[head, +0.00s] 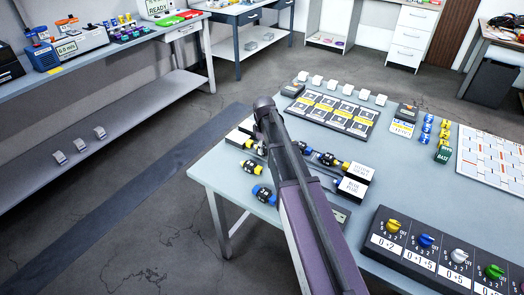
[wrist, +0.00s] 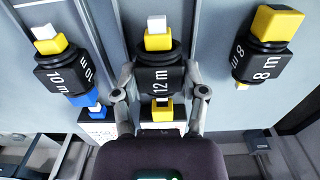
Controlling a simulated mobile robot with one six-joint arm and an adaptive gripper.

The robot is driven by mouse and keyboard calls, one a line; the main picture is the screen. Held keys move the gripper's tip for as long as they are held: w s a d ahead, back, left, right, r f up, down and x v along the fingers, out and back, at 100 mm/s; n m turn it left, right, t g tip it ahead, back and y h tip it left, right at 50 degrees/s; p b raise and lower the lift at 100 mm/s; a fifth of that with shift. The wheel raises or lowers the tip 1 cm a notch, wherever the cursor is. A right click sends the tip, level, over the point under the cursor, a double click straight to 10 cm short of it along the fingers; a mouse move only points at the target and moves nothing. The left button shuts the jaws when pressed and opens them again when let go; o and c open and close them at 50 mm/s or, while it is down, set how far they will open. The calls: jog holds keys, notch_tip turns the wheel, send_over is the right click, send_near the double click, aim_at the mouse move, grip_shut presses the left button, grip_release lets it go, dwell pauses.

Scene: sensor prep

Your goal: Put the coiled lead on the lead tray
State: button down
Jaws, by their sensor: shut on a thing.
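In the wrist view three black coiled leads with length marks lie in a row: one marked 10 m (wrist: 62,70) with yellow and blue ends, one marked 12 m (wrist: 160,75) with yellow ends, and one marked 8 m (wrist: 268,45) with a yellow end. My gripper (wrist: 161,92) has its fingers on both sides of the 12 m lead and is shut on it. Whether it is clear of the table I cannot tell. A blue-and-black lead (head: 262,194) lies near the table's left corner. I cannot make out which surface is the lead tray.
The grey table (head: 225,180) also holds labelled white-faced blocks (head: 352,187), a dark rack of cards (head: 325,115), and a dark panel with coloured knobs (head: 440,255). A white gridded board (head: 490,155) lies at the right. Some bare tabletop shows between them.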

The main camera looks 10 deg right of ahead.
aim_at(264, 146)
jog(key=shift+f, duration=0.1)
dwell(0.3)
jog(key=shift+c, duration=0.7)
grip_release()
notch_tip(264, 146, up, 12)
jog(key=p, duration=1.2)
dwell(0.4)
